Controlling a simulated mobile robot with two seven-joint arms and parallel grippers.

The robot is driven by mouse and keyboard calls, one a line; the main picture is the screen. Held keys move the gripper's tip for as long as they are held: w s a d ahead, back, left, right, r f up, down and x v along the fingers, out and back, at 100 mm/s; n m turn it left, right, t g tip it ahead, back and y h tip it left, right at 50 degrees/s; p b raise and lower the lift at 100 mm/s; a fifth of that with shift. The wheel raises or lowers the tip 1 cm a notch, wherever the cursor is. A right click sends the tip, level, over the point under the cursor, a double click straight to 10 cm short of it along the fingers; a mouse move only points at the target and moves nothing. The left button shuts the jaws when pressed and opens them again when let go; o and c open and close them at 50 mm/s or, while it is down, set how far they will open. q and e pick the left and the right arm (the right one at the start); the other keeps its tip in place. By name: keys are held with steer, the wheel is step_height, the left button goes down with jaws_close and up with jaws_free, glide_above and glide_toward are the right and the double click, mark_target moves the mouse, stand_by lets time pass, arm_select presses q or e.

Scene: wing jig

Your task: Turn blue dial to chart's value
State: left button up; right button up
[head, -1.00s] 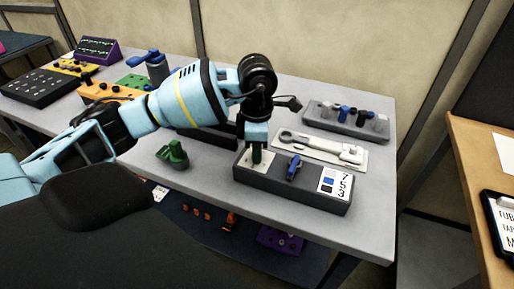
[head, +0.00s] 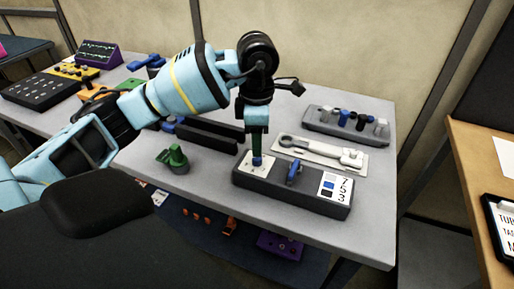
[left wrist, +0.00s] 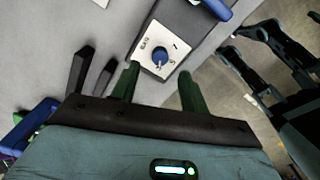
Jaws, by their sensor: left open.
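The blue dial (head: 256,161) sits on a white plate at the left end of a dark grey box (head: 262,183). In the left wrist view the dial (left wrist: 160,57) is a round blue knob with a pale mark; the marks around it are too small to read surely. A white chart (head: 335,187) at the box's right end shows colour patches beside 7, 5 and 3; I cannot surely match the patches to numbers. My left gripper (head: 257,152) is open just above the dial, its green fingers (left wrist: 159,72) apart. My right gripper is not in view.
A blue lever (head: 294,170) stands on the box between dial and chart. A green part (head: 175,158) lies to the left. A wrench on a white board (head: 320,152) and a grey tray of pegs (head: 347,123) lie behind. The table front is clear.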

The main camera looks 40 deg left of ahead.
arm_select(q)
steer(key=shift+r, duration=1.35)
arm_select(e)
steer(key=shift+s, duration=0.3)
arm_select(q)
steer(key=shift+f, duration=0.1)
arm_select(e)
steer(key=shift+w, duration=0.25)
